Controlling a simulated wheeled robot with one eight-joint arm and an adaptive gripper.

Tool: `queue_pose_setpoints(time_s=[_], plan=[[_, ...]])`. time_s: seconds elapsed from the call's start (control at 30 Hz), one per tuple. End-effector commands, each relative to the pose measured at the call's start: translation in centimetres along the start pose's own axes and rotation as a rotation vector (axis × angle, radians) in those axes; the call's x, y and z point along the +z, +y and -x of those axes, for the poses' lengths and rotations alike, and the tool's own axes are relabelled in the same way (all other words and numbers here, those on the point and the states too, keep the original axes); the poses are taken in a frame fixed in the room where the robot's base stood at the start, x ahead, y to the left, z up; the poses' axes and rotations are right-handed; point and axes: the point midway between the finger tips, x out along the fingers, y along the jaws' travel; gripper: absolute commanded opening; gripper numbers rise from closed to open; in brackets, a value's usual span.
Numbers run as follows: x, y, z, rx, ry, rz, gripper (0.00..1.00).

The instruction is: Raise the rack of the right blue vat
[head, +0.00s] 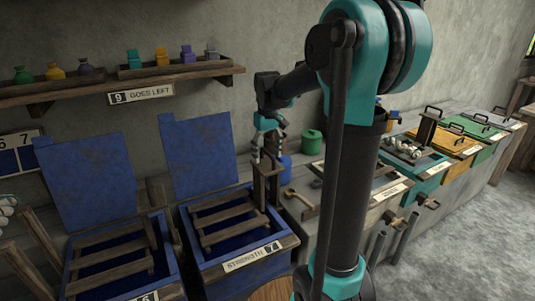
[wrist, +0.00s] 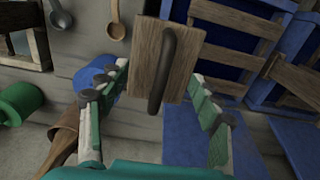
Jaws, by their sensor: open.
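The right blue vat (head: 213,277) stands in the head view with its blue lid (head: 200,153) upright behind it and a "STRENGTH 7" label on its front. Its slatted wooden rack (head: 222,222) sits low inside the vat. A wooden post with a top plate (head: 265,169) rises at the vat's right side. My gripper (head: 269,152) is open just above this plate. In the wrist view, a wooden plate with a dark handle (wrist: 167,60) shows between the spread fingers of my gripper (wrist: 155,105); I cannot tell whether they touch it.
The left blue vat (head: 172,288), its lid (head: 88,176) raised, stands beside it. A green pot (head: 312,142) and a blue pot (head: 284,168) are near the wall. A shelf (head: 80,88) with bottles and blocks hangs above. More vats line the right side.

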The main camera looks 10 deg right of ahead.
Motion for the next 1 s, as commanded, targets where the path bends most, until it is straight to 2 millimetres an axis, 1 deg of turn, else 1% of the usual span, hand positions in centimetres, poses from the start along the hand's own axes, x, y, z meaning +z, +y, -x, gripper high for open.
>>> queue_pose_setpoints(time_s=[0.03, 0.13, 0.47, 0.57, 1.0], plan=[[0.0, 0.0, 0.0, 0.0, 0.0, 0.0, 0.74], [0.0, 0.0, 0.0, 0.0, 0.0, 0.0, 0.86], [0.0, 0.0, 0.1, 0.0, 0.0, 0.0, 0.86], [0.0, 0.0, 0.9, 0.0, 0.0, 0.0, 0.86], [0.0, 0.0, 5.7, 0.0, 0.0, 0.0, 0.86]])
